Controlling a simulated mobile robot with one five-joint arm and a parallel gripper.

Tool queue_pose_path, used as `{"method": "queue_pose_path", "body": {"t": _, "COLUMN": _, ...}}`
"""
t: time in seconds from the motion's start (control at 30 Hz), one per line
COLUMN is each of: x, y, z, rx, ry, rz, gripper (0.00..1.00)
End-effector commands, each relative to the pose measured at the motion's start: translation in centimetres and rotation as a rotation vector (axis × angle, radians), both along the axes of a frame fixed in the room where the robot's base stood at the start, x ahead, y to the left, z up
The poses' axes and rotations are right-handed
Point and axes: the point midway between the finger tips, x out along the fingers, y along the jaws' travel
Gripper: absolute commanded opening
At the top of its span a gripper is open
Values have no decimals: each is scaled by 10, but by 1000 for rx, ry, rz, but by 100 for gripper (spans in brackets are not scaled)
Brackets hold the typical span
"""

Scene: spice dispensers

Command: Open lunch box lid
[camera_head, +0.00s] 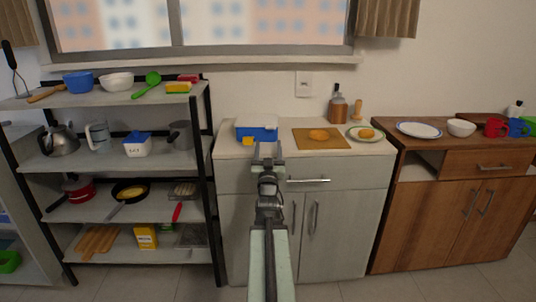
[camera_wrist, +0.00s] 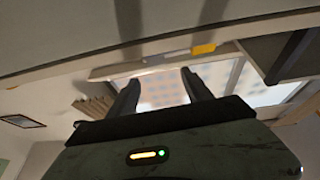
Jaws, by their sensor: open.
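The lunch box (camera_head: 257,122) sits on the pale counter at its left side, in the head view. It is blue with a whitish top, and a yellow piece (camera_head: 248,141) shows low on its front left. My gripper (camera_head: 267,151) is in front of the lunch box and hides part of its front. I cannot tell whether it touches the box. In the wrist view my gripper (camera_wrist: 161,75) has its two fingers spread apart with nothing between them. A small yellow piece (camera_wrist: 203,49) shows beyond the right finger, under a large grey surface.
A cutting board (camera_head: 335,138) with food and a plate (camera_head: 355,134) stand right of the lunch box. A black-framed shelf (camera_head: 209,150) of kitchenware stands close on the left. A wooden cabinet (camera_head: 440,190) is on the right. The floor in front is clear.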

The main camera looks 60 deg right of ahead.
Motion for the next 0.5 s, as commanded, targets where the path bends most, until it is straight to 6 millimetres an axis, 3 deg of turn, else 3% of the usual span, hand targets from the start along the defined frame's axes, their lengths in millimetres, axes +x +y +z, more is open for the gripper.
{"method": "queue_pose_path", "body": {"t": 0.17, "x": -7, "y": -6, "z": -1, "rx": 1, "ry": 1, "rz": -12, "gripper": 58}}
{"method": "queue_pose_path", "body": {"t": 0.33, "x": 1, "y": -17, "z": 6, "rx": 1, "ry": 2, "rz": -10, "gripper": 58}}
{"method": "queue_pose_path", "body": {"t": 0.5, "x": 17, "y": -41, "z": 19, "rx": 1, "ry": 2, "rz": -9, "gripper": 58}}
